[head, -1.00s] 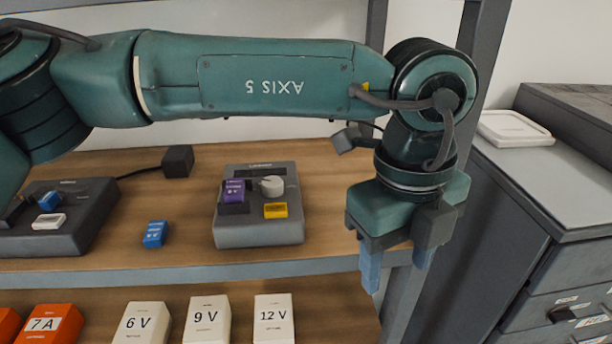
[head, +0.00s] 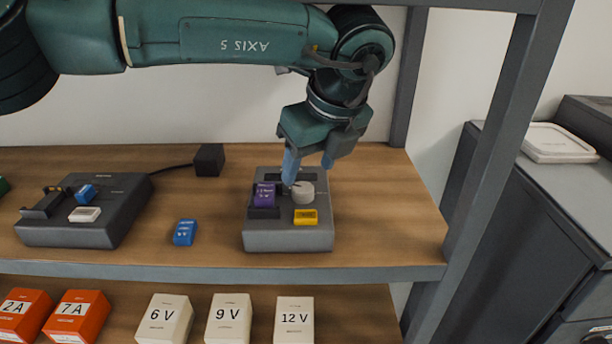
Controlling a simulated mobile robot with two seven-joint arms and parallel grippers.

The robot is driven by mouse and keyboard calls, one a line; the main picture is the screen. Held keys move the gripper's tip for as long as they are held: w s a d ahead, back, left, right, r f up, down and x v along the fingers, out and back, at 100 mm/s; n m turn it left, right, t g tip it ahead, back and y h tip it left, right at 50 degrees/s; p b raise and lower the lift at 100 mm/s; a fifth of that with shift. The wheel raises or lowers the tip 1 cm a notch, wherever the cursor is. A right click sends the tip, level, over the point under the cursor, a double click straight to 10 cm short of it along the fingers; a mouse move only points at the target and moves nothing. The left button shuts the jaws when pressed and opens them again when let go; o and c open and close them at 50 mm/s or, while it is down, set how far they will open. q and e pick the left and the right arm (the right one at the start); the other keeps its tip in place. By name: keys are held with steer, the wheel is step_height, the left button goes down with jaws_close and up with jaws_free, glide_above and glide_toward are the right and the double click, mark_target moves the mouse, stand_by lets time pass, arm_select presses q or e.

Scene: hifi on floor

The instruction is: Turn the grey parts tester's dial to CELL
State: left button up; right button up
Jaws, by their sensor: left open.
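The grey parts tester (head: 289,238) sits on the wooden shelf, right of centre. It carries a round whitish dial (head: 304,191), a purple block (head: 264,196) on its left side and a yellow block (head: 306,216) at its front right. The dial's markings are too small to read. My left gripper (head: 308,172) points down over the back of the tester, with its blue fingertips apart, close to the dial. One fingertip hides part of the dial's left edge; whether they touch, I cannot tell. Nothing is between the fingers except possibly the dial's back edge. My right gripper does not show.
A dark grey device (head: 85,220) with blue and white blocks stands at left, its cable running to a black box (head: 209,160). A loose blue block (head: 185,232) lies between the devices. A shelf post (head: 488,150) stands at right. Labelled boxes (head: 229,318) line the lower shelf.

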mark_target(304, 188)
arm_select(q)
steer(key=shift+x, duration=2.35)
steer(key=shift+s+d, duration=0.1)
steer(key=shift+s, duration=0.05)
steer(key=c, duration=1)
steer(key=shift+f, duration=0.1)
